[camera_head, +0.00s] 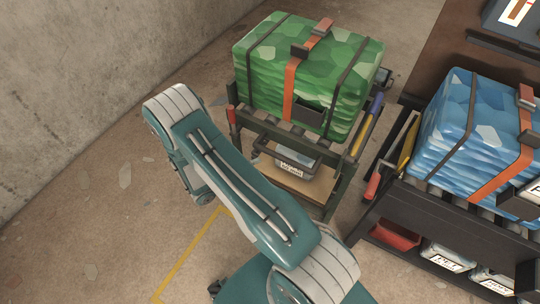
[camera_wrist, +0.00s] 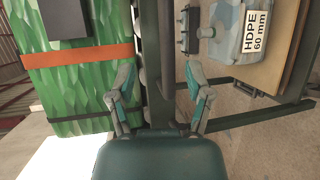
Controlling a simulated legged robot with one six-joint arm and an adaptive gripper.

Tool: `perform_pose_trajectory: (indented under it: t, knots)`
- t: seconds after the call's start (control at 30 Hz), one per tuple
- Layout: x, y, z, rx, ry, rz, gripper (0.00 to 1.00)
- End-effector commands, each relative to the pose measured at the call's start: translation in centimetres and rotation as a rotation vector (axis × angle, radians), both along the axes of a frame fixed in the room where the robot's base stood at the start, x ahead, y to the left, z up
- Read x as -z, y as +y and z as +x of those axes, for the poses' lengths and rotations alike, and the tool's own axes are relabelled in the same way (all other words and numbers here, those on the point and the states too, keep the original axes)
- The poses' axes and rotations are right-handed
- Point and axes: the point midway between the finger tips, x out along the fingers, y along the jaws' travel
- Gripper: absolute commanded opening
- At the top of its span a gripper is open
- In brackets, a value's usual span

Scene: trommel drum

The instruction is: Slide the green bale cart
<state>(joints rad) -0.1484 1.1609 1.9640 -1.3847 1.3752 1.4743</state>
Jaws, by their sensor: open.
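The green bale cart (camera_head: 337,192) has a dark green frame and carries a green bale (camera_head: 262,78) bound with an orange strap and dark bands. A bin (camera_head: 293,162) sits on its wooden lower shelf. In the wrist view the bale (camera_wrist: 75,88) is at left and the bin (camera_wrist: 240,32), labelled HDPE 60 mm, is at upper right. My gripper (camera_wrist: 157,82) is open, with one finger on each side of a dark green frame bar (camera_wrist: 157,108). Whether the fingers touch the bar I cannot tell. In the head view my arm hides the gripper.
A dark rack (camera_head: 440,213) with a blue bale (camera_head: 453,125) stands close to the cart's right. Bins, one red (camera_head: 390,236), sit low in it. A concrete wall (camera_head: 70,90) rises at left. Floor with a yellow line (camera_head: 190,256) lies open between wall and cart.

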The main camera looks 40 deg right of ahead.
Motion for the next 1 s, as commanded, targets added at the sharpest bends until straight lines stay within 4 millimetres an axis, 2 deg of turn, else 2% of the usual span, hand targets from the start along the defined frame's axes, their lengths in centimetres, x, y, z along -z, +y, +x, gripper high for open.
perform_pose_trajectory:
  t: [0.1, 0.27, 0.7, 0.83, 1.0]
  knots:
    - [1.2, -0.1, -0.1, -0.025, -0.002, -0.015, 0.65]
    - [1.5, -1.1, -0.1, -0.026, -0.005, -0.017, 0.65]
    - [2.9, -8.7, -0.3, -0.023, -0.002, -0.016, 0.65]
    - [3.1, -10.1, -0.2, -0.024, -0.002, -0.016, 0.65]
    - [3.2, -10.7, -0.2, -0.027, -0.003, -0.016, 0.65]
